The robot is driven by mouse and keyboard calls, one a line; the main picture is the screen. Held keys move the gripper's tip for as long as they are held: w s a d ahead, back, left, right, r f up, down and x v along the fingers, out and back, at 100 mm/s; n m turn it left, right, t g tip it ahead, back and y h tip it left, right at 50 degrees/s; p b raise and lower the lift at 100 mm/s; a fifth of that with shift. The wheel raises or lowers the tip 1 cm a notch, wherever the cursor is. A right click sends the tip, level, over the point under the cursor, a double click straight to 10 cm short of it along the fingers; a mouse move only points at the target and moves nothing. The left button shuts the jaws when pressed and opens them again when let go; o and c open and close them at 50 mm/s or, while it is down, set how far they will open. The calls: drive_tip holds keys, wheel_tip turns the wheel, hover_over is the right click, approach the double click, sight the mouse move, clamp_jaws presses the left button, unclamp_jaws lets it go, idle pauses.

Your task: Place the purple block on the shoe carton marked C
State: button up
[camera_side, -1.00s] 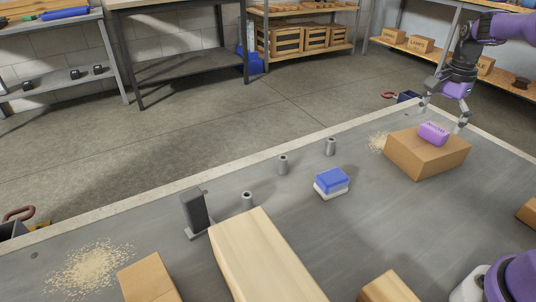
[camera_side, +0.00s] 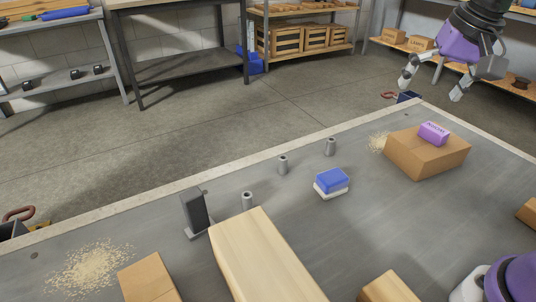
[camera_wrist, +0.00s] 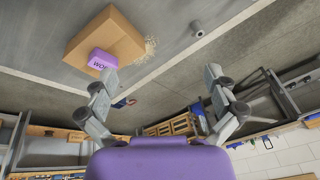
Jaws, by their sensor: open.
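The purple block (camera_side: 434,133) rests on top of a brown carton (camera_side: 427,159) at the right of the bench. In the wrist view the purple block (camera_wrist: 103,60) sits near the edge of the carton (camera_wrist: 108,38), with part of its lettering showing. No letter C can be read on the carton in either view. My gripper (camera_side: 430,90) is open and empty. It is above and behind the carton, apart from the block. In the wrist view my gripper's fingers (camera_wrist: 160,100) are spread wide with nothing between them.
A blue and white block (camera_side: 332,183), several short grey posts (camera_side: 283,165) and a dark upright bracket (camera_side: 195,212) stand on the grey bench. A long pale wooden beam (camera_side: 262,260) and other cartons (camera_side: 148,278) lie at the front. Sawdust (camera_side: 92,268) is scattered at left.

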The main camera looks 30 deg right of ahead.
drive_tip(key=s+a+f+n+t, duration=0.2)
drive_tip(key=s+a+f+n, duration=0.3)
drive_tip(key=s+a+n, duration=0.1)
drive_tip(key=shift+s+a+n, duration=0.4)
drive_tip(key=shift+s+n, duration=0.35)
drive_tip(key=shift+n, duration=0.05)
